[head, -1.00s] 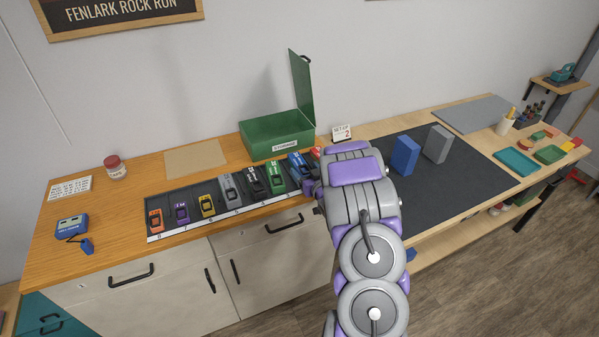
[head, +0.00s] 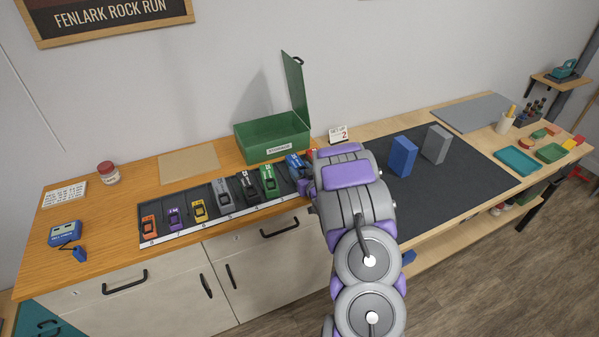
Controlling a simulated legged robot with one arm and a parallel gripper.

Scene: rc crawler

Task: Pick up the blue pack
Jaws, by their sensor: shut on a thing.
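A small blue piece (head: 79,254), which may be the blue pack, lies beside a blue charger-like box (head: 65,233) at the left of the wooden counter. A dark cord runs between them. A larger upright blue block (head: 403,156) stands on the dark mat, right of my arm. I cannot tell for certain which is the pack. My arm reaches up the middle of the head view. Its forearm hides my gripper's fingers and anything between them. A purple part of my arm shows close to the blue car (head: 296,166), and I cannot tell if they touch.
Several toy crawlers stand in a row on a dark numbered rack (head: 160,234). An open green box (head: 272,138) stands behind it. A grey block (head: 436,144) stands on the mat (head: 455,180). A jar (head: 108,173) and a card (head: 65,194) are at the left.

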